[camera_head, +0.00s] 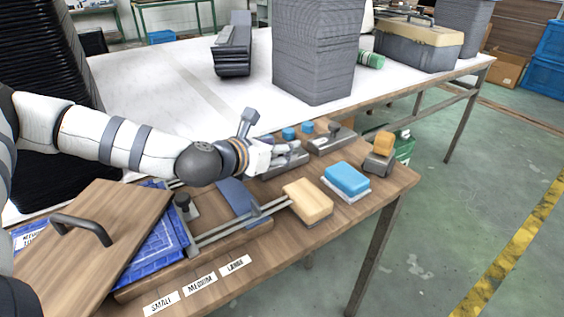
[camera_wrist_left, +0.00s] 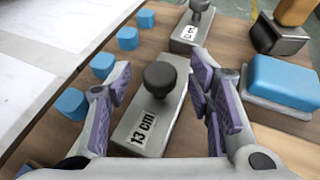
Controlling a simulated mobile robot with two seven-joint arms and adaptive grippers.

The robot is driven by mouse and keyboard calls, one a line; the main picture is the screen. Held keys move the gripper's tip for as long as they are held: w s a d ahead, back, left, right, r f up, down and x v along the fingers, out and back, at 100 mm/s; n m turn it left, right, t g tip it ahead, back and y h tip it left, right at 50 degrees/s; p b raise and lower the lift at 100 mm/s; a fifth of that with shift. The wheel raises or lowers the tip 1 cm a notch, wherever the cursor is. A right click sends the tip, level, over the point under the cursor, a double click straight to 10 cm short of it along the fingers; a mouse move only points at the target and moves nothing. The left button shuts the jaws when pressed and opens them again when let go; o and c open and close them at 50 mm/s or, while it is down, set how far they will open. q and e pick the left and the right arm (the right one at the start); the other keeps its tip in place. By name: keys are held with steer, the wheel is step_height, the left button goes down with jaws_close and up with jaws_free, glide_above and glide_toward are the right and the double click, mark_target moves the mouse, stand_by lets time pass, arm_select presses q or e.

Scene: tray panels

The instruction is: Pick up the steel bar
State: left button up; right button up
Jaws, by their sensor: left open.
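A grey steel bar (camera_wrist_left: 150,125) marked "13 cm", with a dark round knob on top, lies on the wooden board between the fingers of my left gripper (camera_wrist_left: 155,100). In the head view this bar (camera_head: 285,166) is partly hidden by the left gripper (camera_head: 272,157). The left gripper is open, with purple-grey pads on either side of the bar; I cannot tell whether they touch it. A second steel bar (camera_wrist_left: 190,28) with a knob lies just beyond; it also shows in the head view (camera_head: 332,141). The right gripper is not in view.
Small blue blocks (camera_wrist_left: 102,66) line the board's edge. A blue block on a pale base (camera_head: 346,181), a tan wooden block (camera_head: 308,201) and an orange-topped block (camera_head: 381,152) stand nearby. A wooden lid (camera_head: 90,240) lies over a blue crate (camera_head: 150,245) at left.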

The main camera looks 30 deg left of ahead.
arm_select(q)
steer(key=shift+r, duration=0.1)
jaws_close()
